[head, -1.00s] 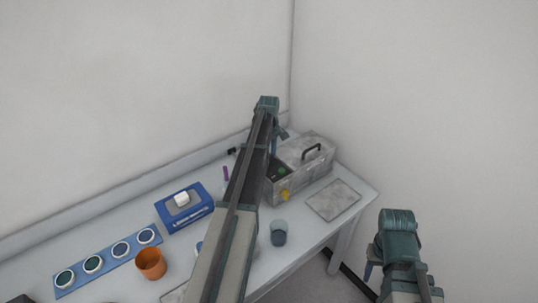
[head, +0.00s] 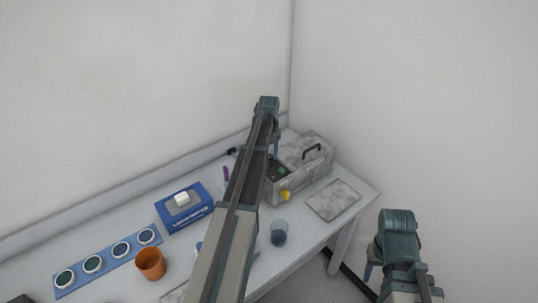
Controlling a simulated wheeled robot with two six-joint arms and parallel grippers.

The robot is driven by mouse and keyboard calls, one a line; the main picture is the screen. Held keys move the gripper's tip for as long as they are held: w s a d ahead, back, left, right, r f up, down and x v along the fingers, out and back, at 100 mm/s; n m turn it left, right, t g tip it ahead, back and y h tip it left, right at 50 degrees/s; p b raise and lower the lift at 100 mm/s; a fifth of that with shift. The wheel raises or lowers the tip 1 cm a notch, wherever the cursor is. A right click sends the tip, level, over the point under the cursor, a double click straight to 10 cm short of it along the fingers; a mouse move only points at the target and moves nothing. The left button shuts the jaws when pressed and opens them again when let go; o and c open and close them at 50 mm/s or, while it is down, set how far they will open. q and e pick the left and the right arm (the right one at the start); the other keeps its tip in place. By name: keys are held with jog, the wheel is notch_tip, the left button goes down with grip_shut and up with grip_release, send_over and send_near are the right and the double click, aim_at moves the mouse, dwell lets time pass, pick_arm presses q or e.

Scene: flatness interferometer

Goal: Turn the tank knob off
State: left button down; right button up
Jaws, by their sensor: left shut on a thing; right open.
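The grey tank (head: 300,172) stands at the back right of the table, with a dark lid handle (head: 312,152) on top. Its dark control panel (head: 279,171) with a green spot faces my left arm. A yellow part (head: 285,196) sticks out low on its front. My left gripper (head: 275,149) reaches down at the panel end of the tank. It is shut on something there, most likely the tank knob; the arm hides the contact. My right gripper (head: 372,268) is open and empty, off the table's right side.
A blue box (head: 188,216) with a white top piece, an orange cup (head: 150,264), a grey-blue cup (head: 279,237) and a blue strip with several round discs (head: 110,262) stand on the table.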

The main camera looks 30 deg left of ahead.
pick_arm(q)
jog(key=m, duration=1.2)
jog(key=shift+m, duration=0.7)
jog(key=shift+c, duration=1.6)
grip_release()
jog(key=shift+r, duration=0.1)
notch_tip(320, 180, up, 14)
jog(key=p, duration=1.3)
jog(key=shift+p, duration=0.4)
